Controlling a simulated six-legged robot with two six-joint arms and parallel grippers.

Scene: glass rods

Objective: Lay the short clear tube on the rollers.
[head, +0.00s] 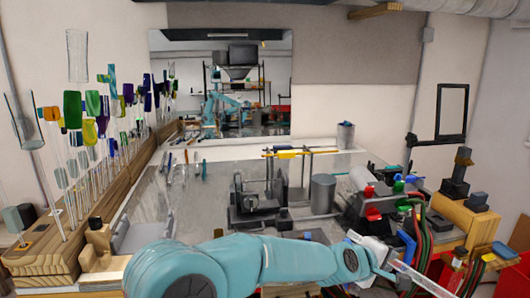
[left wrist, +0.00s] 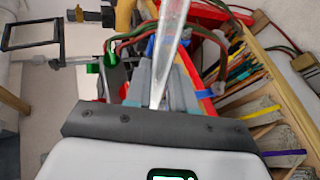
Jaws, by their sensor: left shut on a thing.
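My left arm comes in from the left and reaches across the front of the bench. Its gripper (head: 392,270) is at the right front, shut on a clear tube (head: 424,281) that slants down to the right. In the left wrist view the clear tube (left wrist: 170,45) stands out beyond the dark gripper edge (left wrist: 158,108); its held end is hidden. A dark metal fixture (head: 262,205) stands mid-bench, left of and behind the gripper; I cannot make out the rollers in it for certain. My right gripper is not in view.
Red and green valves with hoses (head: 400,187) crowd the right side near the gripper. A grey cylinder (head: 322,193) stands mid-bench. Glass rods and coloured pieces (head: 95,105) stand upright in a wooden rack (head: 50,262) at left. The bench's left middle (head: 190,205) looks clear.

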